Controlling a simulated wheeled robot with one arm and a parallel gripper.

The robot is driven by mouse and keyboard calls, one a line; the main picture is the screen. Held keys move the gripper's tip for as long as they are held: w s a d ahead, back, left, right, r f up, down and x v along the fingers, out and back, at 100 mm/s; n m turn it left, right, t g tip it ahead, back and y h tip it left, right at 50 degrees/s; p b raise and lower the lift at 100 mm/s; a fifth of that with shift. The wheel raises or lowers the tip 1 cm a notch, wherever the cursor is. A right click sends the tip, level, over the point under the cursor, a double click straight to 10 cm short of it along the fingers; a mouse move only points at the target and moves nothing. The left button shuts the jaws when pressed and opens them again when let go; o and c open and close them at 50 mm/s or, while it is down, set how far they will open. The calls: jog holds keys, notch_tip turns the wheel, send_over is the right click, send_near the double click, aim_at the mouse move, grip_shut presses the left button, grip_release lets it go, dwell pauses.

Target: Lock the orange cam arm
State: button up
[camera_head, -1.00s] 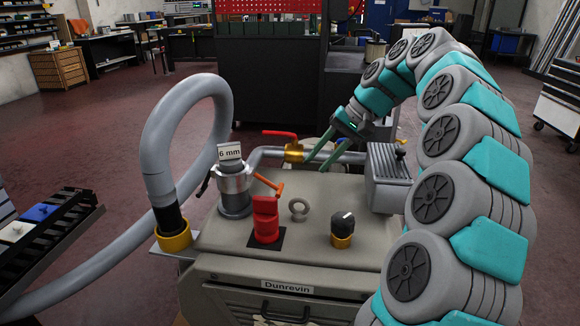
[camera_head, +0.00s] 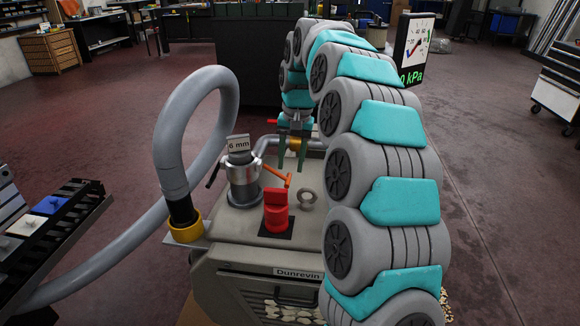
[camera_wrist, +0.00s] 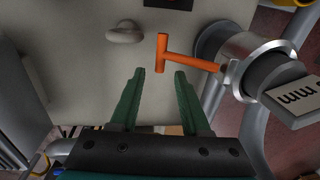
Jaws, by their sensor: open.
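The orange cam arm (camera_head: 278,176) sticks out to the right from the silver clamp (camera_head: 240,160) around the upright pipe fitting. Its T-shaped end (camera_wrist: 162,52) shows in the wrist view, joined by a thin rod to the clamp collar (camera_wrist: 250,52). My gripper (camera_head: 291,168) points down over the machine top, with its green fingers apart and empty. In the wrist view the fingertips (camera_wrist: 160,73) appear just short of the T-shaped end, which lies roughly between them in the picture. I see no contact; the height gap is hard to tell.
A red knob (camera_head: 276,212) and a grey ring (camera_head: 307,197) stand on the machine top near the arm. A "6 mm" tag (camera_head: 239,144) sits above the clamp. A thick grey hose (camera_head: 165,130) loops at the left. A gauge (camera_head: 414,50) stands behind my arm.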

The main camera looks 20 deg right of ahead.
jog(key=shift+a+f, duration=0.1)
jog(key=shift+f, duration=1)
jog(key=shift+c, duration=0.4)
grip_shut()
